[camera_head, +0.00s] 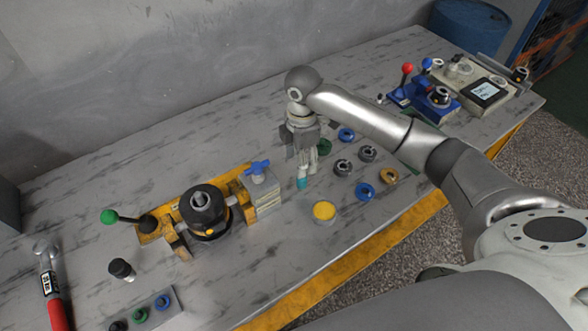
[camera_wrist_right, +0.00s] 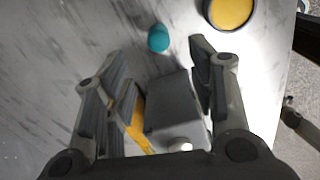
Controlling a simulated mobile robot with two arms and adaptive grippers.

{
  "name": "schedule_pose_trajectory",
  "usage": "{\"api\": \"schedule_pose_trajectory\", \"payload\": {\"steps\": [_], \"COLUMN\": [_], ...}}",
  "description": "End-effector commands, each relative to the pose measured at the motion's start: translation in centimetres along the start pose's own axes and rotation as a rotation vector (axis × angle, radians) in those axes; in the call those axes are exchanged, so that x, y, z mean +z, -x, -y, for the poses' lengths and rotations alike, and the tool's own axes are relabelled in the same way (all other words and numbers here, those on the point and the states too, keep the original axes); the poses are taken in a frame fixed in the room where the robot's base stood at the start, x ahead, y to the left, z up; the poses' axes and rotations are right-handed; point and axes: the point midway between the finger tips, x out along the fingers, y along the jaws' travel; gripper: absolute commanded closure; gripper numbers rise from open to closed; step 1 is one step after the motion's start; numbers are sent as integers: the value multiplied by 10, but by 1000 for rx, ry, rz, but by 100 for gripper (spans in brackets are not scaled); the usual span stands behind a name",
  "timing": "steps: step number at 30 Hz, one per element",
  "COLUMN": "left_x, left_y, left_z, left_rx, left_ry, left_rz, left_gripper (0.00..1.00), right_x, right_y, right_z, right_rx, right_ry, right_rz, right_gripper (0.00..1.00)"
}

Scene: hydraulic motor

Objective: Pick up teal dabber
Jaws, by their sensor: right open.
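The teal dabber (camera_head: 302,183) stands on the grey worktop, right of the grey valve block and just behind the yellow-filled round container. My right gripper (camera_head: 306,165) is above and partly over the dabber, pointing down. In the right wrist view the teal dabber (camera_wrist_right: 158,38) shows as a rounded teal top, roughly centred between and slightly beyond the fingertips. My right gripper (camera_wrist_right: 156,52) is open there, with nothing between its fingers. The dabber's lower part is hidden. My left gripper is not in view.
The grey block (camera_head: 262,190) with a blue handle stands left of the dabber, beside the hydraulic motor (camera_head: 203,208). The yellow-filled container (camera_head: 324,212) is close in front. Several rings (camera_head: 365,191) lie to the right. A red-handled tool (camera_head: 52,285) is at far left.

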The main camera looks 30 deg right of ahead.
Motion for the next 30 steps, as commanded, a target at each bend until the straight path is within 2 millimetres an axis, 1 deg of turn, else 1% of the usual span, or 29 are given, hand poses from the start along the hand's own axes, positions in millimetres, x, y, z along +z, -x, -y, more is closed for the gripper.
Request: {"api": "schedule_pose_trajectory", "payload": {"steps": [2, 5, 7, 10, 15, 18, 20, 24, 27, 30], "left_x": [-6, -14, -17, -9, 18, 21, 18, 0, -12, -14], "left_y": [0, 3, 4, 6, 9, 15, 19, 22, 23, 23], "left_z": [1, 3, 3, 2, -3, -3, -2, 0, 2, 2], "left_rx": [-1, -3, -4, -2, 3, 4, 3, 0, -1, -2], "left_ry": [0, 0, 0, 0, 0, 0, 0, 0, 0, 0], "left_rz": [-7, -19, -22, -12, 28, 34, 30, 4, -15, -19], "left_gripper": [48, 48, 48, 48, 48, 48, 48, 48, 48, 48], "right_x": [3, 3, 3, 2, 2, 3, 3, 4, 4, 4], "right_y": [-3, -17, -29, -43, -55, -65, -74, -96, -104, -106], "right_z": [-1, 0, 0, 0, -1, 0, 2, 1, 1, 1], "right_rx": [-6, -9, -9, -7, -4, -6, -7, -5, -3, -1], "right_ry": [5, 5, 5, 5, 4, 4, 4, 3, 4, 5], "right_rz": [4, 3, 4, 2, 3, 2, 3, 2, 3, 3], "right_gripper": [49, 49, 49, 49, 49, 49, 49, 49, 49, 49]}}
